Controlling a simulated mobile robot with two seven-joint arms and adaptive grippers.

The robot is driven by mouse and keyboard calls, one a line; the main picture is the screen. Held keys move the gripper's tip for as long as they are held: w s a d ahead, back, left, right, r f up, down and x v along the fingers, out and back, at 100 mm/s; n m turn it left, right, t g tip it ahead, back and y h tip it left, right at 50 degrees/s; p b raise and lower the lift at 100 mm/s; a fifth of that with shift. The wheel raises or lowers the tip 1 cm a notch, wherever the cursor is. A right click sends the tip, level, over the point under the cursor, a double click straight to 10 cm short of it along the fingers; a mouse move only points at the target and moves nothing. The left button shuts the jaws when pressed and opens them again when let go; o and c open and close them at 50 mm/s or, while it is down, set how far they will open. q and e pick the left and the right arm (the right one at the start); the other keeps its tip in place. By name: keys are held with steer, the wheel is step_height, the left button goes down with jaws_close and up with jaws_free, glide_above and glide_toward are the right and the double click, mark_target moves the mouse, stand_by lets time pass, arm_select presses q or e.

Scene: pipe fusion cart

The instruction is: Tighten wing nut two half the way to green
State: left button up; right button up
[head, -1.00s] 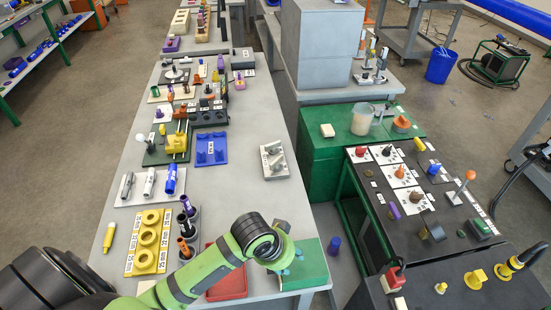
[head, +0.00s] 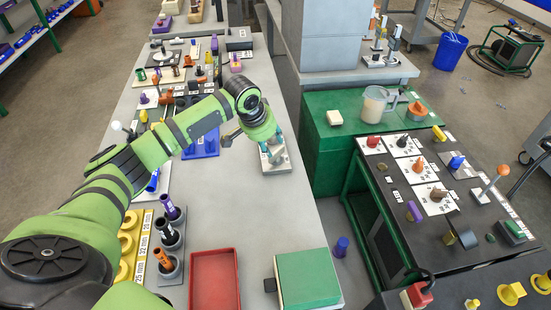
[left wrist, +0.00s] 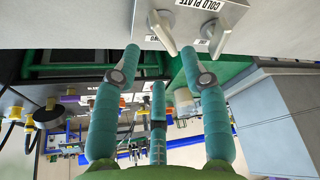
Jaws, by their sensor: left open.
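The grey cold plate (head: 276,166) lies near the right edge of the table in the head view, partly covered by my left gripper (head: 270,146). In the left wrist view the plate (left wrist: 185,7) shows at the top with its label upside down. It carries two silver wing nuts, one at left (left wrist: 163,31) and one at right (left wrist: 217,36). Their small labels are hard to read, and I see no green mark. My left gripper (left wrist: 160,52) has its teal fingers spread, with nothing between them. The fingertips are close to the wing nuts; contact cannot be told. My right gripper is not in view.
A blue rack (head: 205,146) stands left of the plate. A red tray (head: 214,280) and a green block (head: 307,278) lie at the table's front. Dark cups with tubes (head: 171,241) stand beside my arm. The table between is clear. A green cabinet (head: 320,150) stands right of a gap.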

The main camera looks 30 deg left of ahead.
mark_target(275, 153)
arm_select(q)
steer(key=shift+p+x, duration=0.75)
steer(key=shift+x, duration=2.8)
jaws_close()
